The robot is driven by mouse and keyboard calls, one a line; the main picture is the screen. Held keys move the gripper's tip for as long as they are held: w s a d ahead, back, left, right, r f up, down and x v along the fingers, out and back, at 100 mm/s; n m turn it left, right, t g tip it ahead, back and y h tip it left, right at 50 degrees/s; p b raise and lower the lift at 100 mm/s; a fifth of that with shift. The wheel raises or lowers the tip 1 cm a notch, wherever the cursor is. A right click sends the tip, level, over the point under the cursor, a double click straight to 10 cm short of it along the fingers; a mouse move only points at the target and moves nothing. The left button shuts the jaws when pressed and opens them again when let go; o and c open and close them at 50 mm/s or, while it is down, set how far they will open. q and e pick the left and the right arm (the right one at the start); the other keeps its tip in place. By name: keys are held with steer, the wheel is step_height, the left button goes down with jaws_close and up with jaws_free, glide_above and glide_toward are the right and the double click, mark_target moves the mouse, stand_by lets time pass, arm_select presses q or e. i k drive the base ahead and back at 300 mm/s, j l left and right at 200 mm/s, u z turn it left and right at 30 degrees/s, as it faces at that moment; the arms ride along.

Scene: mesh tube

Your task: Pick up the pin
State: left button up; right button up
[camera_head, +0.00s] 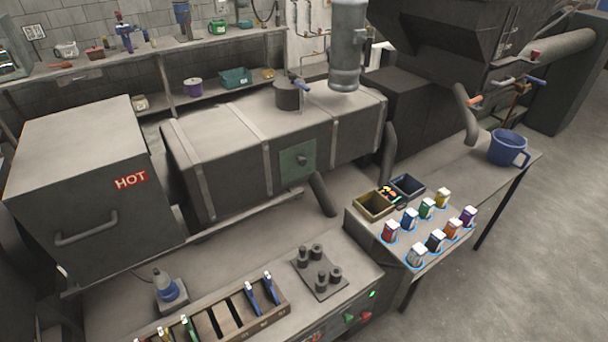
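Neither of my grippers shows in the head view. I cannot tell for certain which object is the pin. A wooden rack (232,318) at the bottom holds upright blue-handled pieces (252,297) at its right end and yellow and green ones toward its left end. A dark plate (320,272) with several short dark cylinders standing on it lies right of the rack. Small open bins, one brown (375,206) with small coloured items and one dark (408,187), sit on the right-hand table.
Several coloured bottles (410,218) with white tops stand on the right-hand table (478,170), near a blue mug (506,148). A large box marked HOT (85,185) and a long metal housing (270,150) fill the back. Open floor (540,240) lies at right.

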mark_target(302, 249)
steer(key=k+l+u, duration=0.1)
steer(key=k, duration=0.2)
steer(key=u, duration=1.75)
steer(key=i+j, duration=0.15)
steer(key=j, duration=0.2)
steer(key=i+j+z, duration=0.1)
steer(key=j, duration=0.3)
steer(key=i+j, duration=0.15)
steer(key=j, duration=0.2)
steer(key=i+j+z, duration=0.1)
steer(key=j, duration=0.3)
steer(key=i+j, duration=0.15)
steer(key=j, duration=0.25)
steer(key=z, duration=2.35)
steer(key=i+l+u, duration=0.7)
steer(key=u, duration=0.15)
steer(key=i+l+u, duration=0.3)
steer(key=l+u, duration=0.25)
steer(key=l, duration=0.15)
steer(key=i+l+u, duration=0.15)
steer(key=l+u, duration=0.45)
steer(key=l, duration=0.2)
steer(key=l+u, duration=0.25)
steer(key=l, duration=0.2)
